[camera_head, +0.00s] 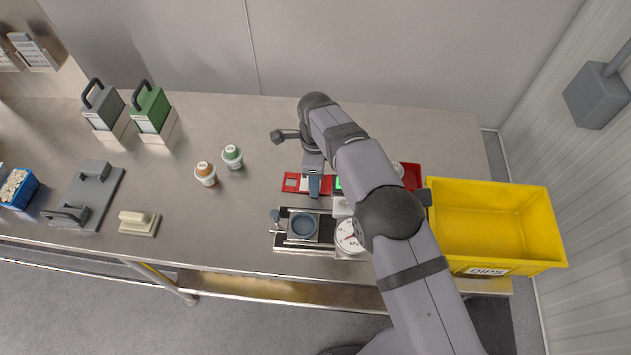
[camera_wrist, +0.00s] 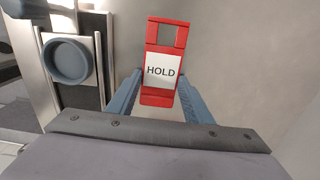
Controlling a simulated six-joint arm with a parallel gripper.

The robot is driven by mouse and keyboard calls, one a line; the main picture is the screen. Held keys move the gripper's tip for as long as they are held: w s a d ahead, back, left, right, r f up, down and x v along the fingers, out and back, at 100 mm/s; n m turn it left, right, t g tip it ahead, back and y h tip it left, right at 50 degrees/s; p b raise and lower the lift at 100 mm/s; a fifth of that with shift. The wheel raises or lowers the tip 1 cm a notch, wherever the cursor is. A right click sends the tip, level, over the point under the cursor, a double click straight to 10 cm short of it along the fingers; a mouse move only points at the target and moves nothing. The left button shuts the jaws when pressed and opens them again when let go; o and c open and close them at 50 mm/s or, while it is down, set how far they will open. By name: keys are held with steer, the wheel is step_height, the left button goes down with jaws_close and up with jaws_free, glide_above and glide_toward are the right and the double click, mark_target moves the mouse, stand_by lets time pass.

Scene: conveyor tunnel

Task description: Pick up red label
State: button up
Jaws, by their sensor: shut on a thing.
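The red label (camera_wrist: 161,34) is a flat red tag with a square opening at one end and a white patch reading HOLD. In the wrist view it is between the two blue-grey fingers of my gripper (camera_wrist: 158,92), which is shut on its lower part. In the head view the red label (camera_head: 291,183) shows on both sides of my gripper (camera_head: 314,186), just behind the fixture with the round cup. I cannot tell whether it touches the table or is held slightly above it.
A fixture with a blue-grey cup (camera_head: 303,225) and a dial gauge (camera_head: 349,236) stand close in front. A yellow bin marked DIPS (camera_head: 546,228) is at the right, beside a red tray (camera_head: 412,173) partly behind my arm. Two pods (camera_head: 205,173) (camera_head: 232,156) stand left.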

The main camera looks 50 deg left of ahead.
steer(key=shift+r, duration=0.1)
step_height(320, 180, up, 10)
steer(key=b, duration=0.1)
steer(key=shift+b, duration=0.35)
